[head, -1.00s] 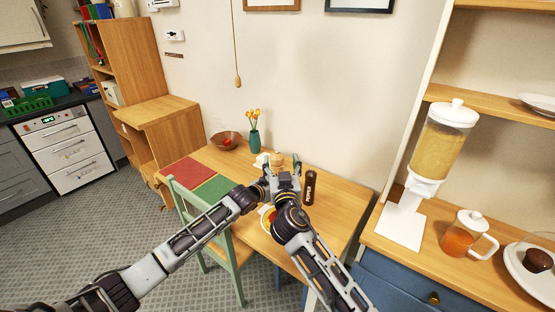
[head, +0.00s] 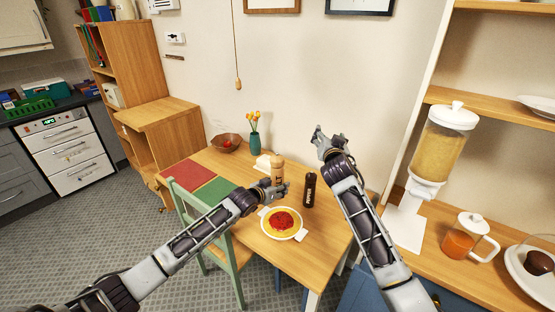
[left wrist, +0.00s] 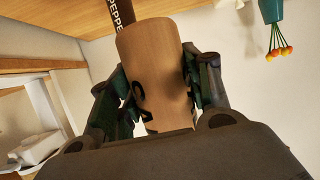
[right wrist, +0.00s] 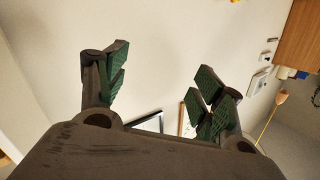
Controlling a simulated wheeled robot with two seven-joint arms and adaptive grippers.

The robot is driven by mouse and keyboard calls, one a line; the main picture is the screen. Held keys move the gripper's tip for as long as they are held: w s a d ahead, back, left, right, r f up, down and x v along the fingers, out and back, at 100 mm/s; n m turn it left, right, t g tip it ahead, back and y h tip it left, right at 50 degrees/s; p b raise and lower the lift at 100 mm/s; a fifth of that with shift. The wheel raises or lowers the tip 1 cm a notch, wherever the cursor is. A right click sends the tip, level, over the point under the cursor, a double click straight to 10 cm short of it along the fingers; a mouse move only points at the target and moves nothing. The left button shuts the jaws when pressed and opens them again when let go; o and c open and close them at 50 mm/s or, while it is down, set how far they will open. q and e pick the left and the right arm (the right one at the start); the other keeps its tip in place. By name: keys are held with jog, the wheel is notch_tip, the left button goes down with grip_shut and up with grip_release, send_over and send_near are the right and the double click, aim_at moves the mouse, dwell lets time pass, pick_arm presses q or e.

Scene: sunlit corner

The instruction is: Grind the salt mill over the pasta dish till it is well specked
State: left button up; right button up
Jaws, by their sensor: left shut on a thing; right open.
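The light wooden salt mill (head: 277,165) stands roughly upright over the table at the far edge of the pasta dish (head: 282,223). My left gripper (head: 275,189) is shut around its body, and the left wrist view shows the mill (left wrist: 158,75) between both fingers. Part of its dark lettering shows there. The pasta dish is a pale plate with red sauce on the pasta. Specks on it are too small to tell. My right gripper (head: 326,142) is open and empty, raised above and right of the mill; the right wrist view shows its spread fingers (right wrist: 160,85).
A dark pepper mill (head: 310,189) stands just right of the salt mill. A green vase of flowers (head: 255,141), a bowl (head: 227,142) and red and green mats (head: 187,173) are further left. A green chair (head: 190,205) stands at the table's near left side.

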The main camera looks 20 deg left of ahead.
notch_tip(320, 180, down, 14)
jog(key=m+g+y, duration=0.6)
jog(key=m+g, duration=0.3)
jog(key=m, duration=0.2)
jog(key=s+a+r+m+g+y, duration=0.4)
jog(key=s+r+m+y, duration=0.2)
jog(key=s+m+y, duration=0.1)
jog(key=shift+s+a+g+y, duration=0.35)
jog(key=shift+a+g+y, duration=0.05)
jog(key=shift+y, duration=0.2)
dwell(0.3)
